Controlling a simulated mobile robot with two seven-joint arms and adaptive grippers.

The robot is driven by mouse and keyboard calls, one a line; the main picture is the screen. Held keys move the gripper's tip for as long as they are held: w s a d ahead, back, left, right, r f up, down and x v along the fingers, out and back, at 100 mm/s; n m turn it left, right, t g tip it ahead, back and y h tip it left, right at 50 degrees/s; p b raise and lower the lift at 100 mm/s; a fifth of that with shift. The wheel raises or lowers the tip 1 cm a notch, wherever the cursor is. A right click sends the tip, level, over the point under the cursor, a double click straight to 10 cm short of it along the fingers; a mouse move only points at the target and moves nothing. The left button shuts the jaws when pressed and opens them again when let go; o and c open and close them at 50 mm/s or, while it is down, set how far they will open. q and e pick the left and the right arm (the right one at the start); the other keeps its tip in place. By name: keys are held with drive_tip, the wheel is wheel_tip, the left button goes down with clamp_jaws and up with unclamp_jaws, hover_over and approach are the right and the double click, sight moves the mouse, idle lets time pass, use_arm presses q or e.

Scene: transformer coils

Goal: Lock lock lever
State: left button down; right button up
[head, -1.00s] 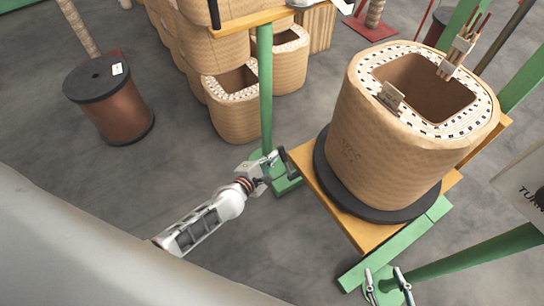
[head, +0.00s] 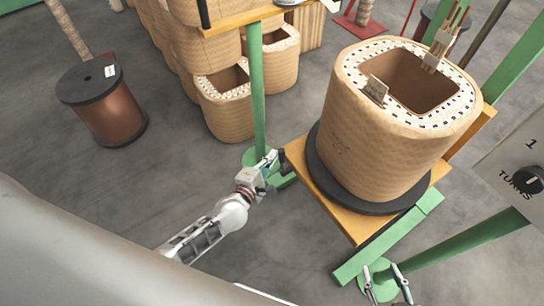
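My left gripper (head: 264,174) comes in from the left and is at the green stand's left foot (head: 251,157), beside a small metal lever (head: 267,158). Its dark fingertips are small and partly hidden, so I cannot tell whether they are open or touch the lever. I cannot tell which of these levers is the lock lever.
A large wrapped coil (head: 385,150) stands on a black disc over an orange platform (head: 352,228) to the right. A green post (head: 257,95) rises behind my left gripper. A copper spool (head: 112,110) stands at left. A panel with a knob (head: 528,180) is at right.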

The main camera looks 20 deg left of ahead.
use_arm(q)
drive_tip(key=shift+s+d, duration=0.1)
drive_tip(key=shift+d, duration=0.3)
wheel_tip(320, 180, up, 10)
drive_tip(key=shift+a, duration=0.25)
idle(0.3)
drive_tip(key=shift+a, duration=0.1)
idle(0.3)
